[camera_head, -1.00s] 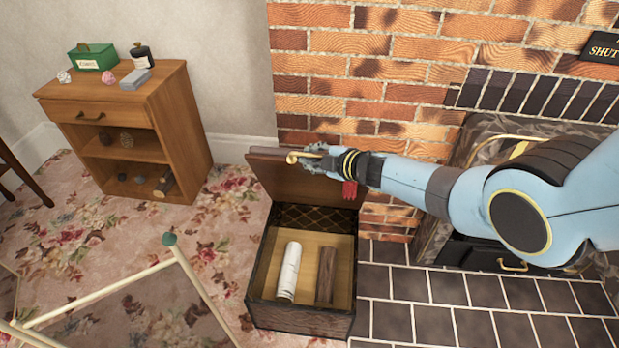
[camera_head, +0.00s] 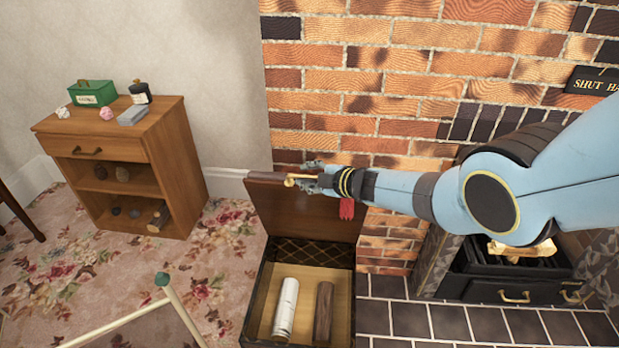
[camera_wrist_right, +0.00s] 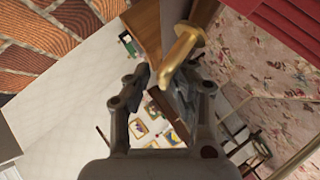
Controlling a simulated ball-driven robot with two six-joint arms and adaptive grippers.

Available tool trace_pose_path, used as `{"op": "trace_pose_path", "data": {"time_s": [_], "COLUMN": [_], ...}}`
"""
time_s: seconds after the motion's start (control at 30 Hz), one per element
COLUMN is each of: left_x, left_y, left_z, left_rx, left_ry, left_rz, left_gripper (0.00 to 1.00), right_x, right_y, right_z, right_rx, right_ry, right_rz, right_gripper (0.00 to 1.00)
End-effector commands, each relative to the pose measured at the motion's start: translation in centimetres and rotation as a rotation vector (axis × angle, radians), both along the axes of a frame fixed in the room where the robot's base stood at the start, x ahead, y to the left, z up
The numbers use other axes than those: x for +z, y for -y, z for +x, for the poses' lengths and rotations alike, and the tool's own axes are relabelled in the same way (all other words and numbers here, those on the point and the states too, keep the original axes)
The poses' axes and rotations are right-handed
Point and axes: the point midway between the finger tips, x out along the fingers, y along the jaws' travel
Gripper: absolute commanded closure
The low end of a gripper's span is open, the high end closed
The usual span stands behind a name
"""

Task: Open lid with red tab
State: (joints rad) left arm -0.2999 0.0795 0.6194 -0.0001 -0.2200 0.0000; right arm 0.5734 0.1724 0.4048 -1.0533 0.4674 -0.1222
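The lid (camera_head: 300,215) of the wooden box stands raised, leaning back near the brick wall. A red tab (camera_head: 347,208) hangs by the lid's right side, below my forearm. The box (camera_head: 262,305) is open below. My right gripper (camera_head: 308,176) is at the lid's top edge, beside a brass piece (camera_head: 290,181). In the wrist view the right gripper's fingers (camera_wrist_right: 157,82) are apart with a gap between them, and the brass piece (camera_wrist_right: 182,45) is close to the fingertips; I cannot tell whether they touch. My left gripper is not in view.
A pale roll (camera_head: 286,308) and a dark log (camera_head: 323,312) lie in the box. A brick wall (camera_head: 350,90) rises behind it, with a fireplace grate (camera_head: 510,280) at right. A small cabinet (camera_head: 165,135) stands at left. Patterned carpet (camera_head: 215,250) lies between.

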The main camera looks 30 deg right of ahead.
Motion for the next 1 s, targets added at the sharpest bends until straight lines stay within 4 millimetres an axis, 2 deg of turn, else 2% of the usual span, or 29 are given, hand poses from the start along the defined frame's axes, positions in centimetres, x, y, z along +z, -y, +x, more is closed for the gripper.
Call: {"op": "trace_pose_path", "data": {"time_s": [0.07, 0.63, 0.87, 1.0], "left_x": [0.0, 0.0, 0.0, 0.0], "left_y": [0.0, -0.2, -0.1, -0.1], "left_z": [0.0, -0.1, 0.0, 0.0], "left_rx": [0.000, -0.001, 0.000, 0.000], "left_ry": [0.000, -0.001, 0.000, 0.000], "left_rz": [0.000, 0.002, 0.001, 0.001], "left_gripper": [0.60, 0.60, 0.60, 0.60], "right_x": [-0.2, -0.5, 0.3, 1.1], "right_y": [0.0, 0.2, 0.7, 1.2], "right_z": [-0.1, -0.9, -2.5, -4.1], "right_rx": [0.000, 0.004, 0.006, 0.003], "right_ry": [-0.003, -0.010, -0.008, -0.007], "right_rz": [0.000, -0.004, -0.004, -0.007], "right_gripper": [0.66, 0.66, 0.66, 0.66]}}
